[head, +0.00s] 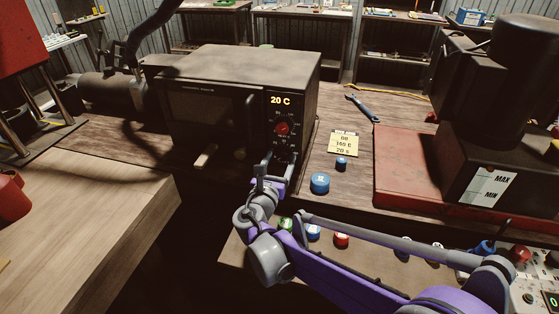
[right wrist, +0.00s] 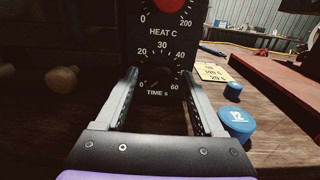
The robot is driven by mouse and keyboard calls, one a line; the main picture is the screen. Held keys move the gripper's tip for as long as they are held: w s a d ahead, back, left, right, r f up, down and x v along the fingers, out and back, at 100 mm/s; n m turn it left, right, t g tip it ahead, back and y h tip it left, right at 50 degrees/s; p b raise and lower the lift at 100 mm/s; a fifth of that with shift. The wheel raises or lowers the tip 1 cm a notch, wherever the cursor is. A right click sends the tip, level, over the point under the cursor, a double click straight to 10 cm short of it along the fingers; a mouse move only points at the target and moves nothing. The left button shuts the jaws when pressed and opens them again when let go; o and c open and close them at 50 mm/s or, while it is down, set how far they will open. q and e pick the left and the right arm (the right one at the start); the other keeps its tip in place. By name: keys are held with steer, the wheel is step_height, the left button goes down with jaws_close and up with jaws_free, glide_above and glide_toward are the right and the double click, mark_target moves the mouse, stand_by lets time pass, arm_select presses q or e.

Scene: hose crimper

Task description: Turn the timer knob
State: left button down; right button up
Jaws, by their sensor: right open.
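The timer dial, marked TIME s, is low on the front panel of the dark oven (head: 208,112). In the right wrist view its dark timer knob (right wrist: 158,74) lies between the fingertips, pointer hard to read. My right gripper (right wrist: 160,84) is open, with one finger on each side of the dial; I cannot tell if they touch the knob. In the head view the right gripper (head: 279,162) is at the lower panel and partly hides the timer dial. My left gripper is not in view.
A red heat knob (head: 282,128) sits above the timer, under a display reading 20 C. Right of the oven are a yellow note (head: 344,143), a small blue cap (head: 341,164), a larger blue cap (head: 320,183) and a wrench (head: 362,108). A red plate (head: 405,168) lies farther right.

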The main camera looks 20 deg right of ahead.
jaws_close()
steer(key=shift+m, duration=0.3)
steer(key=m+p, duration=0.1)
steer(key=m, duration=0.2)
steer(key=shift+m, duration=0.4)
steer(key=m+p, duration=0.1)
steer(key=m, duration=0.3)
steer(key=shift+s+d+m, duration=0.1)
steer(key=shift+m, duration=0.2)
steer(key=m, duration=0.4)
steer(key=shift+p, duration=0.4)
steer(key=m, duration=0.4)
steer(key=shift+f+m+p, duration=0.15)
steer(key=shift+m+p, duration=0.15)
steer(key=shift+p, duration=0.05)
